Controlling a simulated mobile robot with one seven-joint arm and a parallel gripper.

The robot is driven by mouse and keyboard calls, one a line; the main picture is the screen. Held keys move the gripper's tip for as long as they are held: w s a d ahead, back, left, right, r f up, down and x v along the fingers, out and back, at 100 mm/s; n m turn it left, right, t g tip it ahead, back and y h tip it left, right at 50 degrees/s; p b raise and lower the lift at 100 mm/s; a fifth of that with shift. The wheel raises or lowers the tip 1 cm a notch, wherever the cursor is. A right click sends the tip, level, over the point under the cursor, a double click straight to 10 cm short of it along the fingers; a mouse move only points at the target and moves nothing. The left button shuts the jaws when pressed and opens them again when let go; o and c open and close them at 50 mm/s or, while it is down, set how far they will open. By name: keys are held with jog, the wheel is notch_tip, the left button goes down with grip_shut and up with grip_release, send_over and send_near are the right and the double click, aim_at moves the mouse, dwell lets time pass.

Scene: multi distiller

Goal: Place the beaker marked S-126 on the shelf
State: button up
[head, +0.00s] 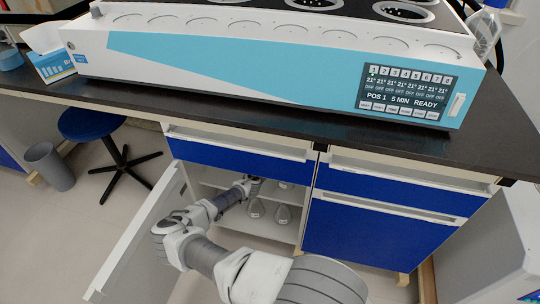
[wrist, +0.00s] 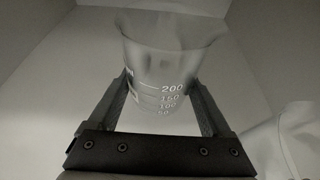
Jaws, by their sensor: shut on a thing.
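My gripper (wrist: 160,84) is shut on a clear glass beaker (wrist: 172,62) with white graduation marks up to 200. The beaker's rim is at the top of the wrist view, and no S-126 mark is readable. In the head view my gripper (head: 251,184) reaches inside the open lower cabinet, at about the height of its shelf (head: 212,185). The beaker is too small there to make out clearly. Whether its base touches the shelf is hidden.
The cabinet door (head: 138,238) stands open to the left of my arm. Blue drawers (head: 375,235) are at right. A large white and turquoise machine (head: 240,50) sits on the dark worktop (head: 300,118) above.

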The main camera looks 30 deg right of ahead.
jog(key=shift+w+d+f, duration=0.15)
jog(key=shift+d+f, duration=0.2)
jog(key=shift+w+a+f, duration=0.1)
jog(key=shift+f, duration=0.3)
jog(key=shift+f, duration=0.1)
jog(key=o, duration=1.4)
jog(key=shift+c, duration=0.2)
